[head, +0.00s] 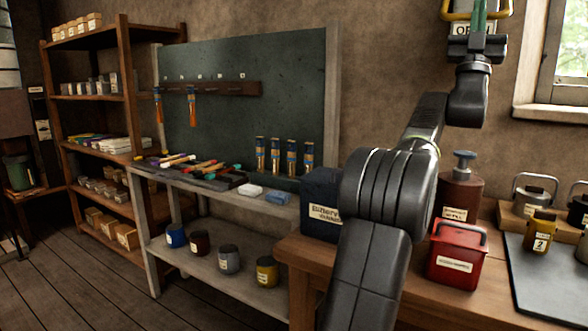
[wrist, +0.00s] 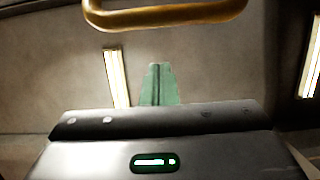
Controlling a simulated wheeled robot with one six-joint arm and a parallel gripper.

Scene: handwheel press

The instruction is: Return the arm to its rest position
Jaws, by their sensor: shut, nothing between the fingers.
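My arm rises at the right of the head view. My gripper (head: 480,10) points up at the top edge, partly cut off by the frame. In the wrist view its green fingers (wrist: 158,72) are together, with nothing between them. A yellow handle (head: 455,15) shows behind the gripper in the head view. In the wrist view the handle (wrist: 165,18) crosses the top, beyond the fingertips, and looks apart from them. A label, partly hidden by my gripper, sits below the handle.
A wooden bench (head: 300,258) stands before my arm. It holds a dark blue box (head: 320,200), a red canister (head: 457,255) and a brown pump bottle (head: 459,193). A tool bench and wooden shelf (head: 128,80) stand left. A window (head: 562,55) is at right.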

